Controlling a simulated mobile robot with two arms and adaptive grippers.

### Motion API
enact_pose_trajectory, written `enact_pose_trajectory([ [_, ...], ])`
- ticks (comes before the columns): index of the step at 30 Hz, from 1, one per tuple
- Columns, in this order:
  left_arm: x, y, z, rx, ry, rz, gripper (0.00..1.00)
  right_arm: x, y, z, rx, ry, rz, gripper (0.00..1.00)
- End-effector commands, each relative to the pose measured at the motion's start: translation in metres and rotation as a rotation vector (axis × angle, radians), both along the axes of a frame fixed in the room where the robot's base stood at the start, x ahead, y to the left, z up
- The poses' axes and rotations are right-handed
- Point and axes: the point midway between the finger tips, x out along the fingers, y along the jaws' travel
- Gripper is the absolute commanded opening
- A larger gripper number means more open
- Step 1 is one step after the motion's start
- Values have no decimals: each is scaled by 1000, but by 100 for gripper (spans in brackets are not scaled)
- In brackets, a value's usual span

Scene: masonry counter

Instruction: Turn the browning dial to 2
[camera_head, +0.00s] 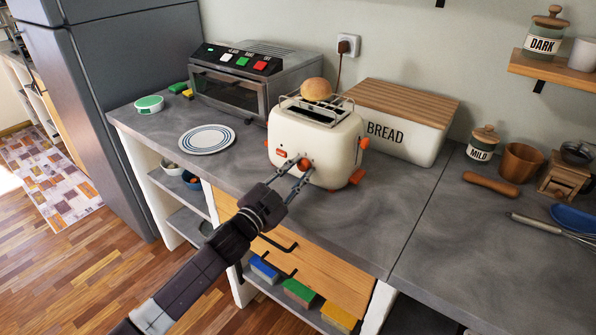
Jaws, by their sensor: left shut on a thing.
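The cream toaster (330,145) stands on the grey counter with orange feet and orange side parts. A round bun (316,89) rests on the wire rack above its slots. My left gripper (299,170) reaches up to the toaster's front and is shut on the small orange-red browning dial (304,164). The fingers partly cover the dial, so its pointer and numbers cannot be read. An orange part (281,153) shows to the left of the dial. My right gripper is not in view.
A toaster oven (228,95) stands behind left, with a striped plate (207,139) before it. A bread bin (400,140) stands close behind right. The counter front is clear.

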Motion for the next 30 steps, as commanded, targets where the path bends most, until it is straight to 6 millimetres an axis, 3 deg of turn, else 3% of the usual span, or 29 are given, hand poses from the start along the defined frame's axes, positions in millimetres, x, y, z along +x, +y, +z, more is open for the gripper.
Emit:
enact_pose_trajectory([
  [5, 0, 0, 0, -1, 1, 0, 0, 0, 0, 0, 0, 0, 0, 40],
  [6, 0, 0, 0, -1, 1, 0, 25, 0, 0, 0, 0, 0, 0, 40],
  [11, 0, 0, 0, -1, 1, 0, 41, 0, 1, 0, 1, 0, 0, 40],
  [23, -6, 4, -2, -1, 2, 0, 41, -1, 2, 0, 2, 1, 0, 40],
  [30, -39, 26, -5, 0, 4, 0, 41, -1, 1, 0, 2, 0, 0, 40],
])
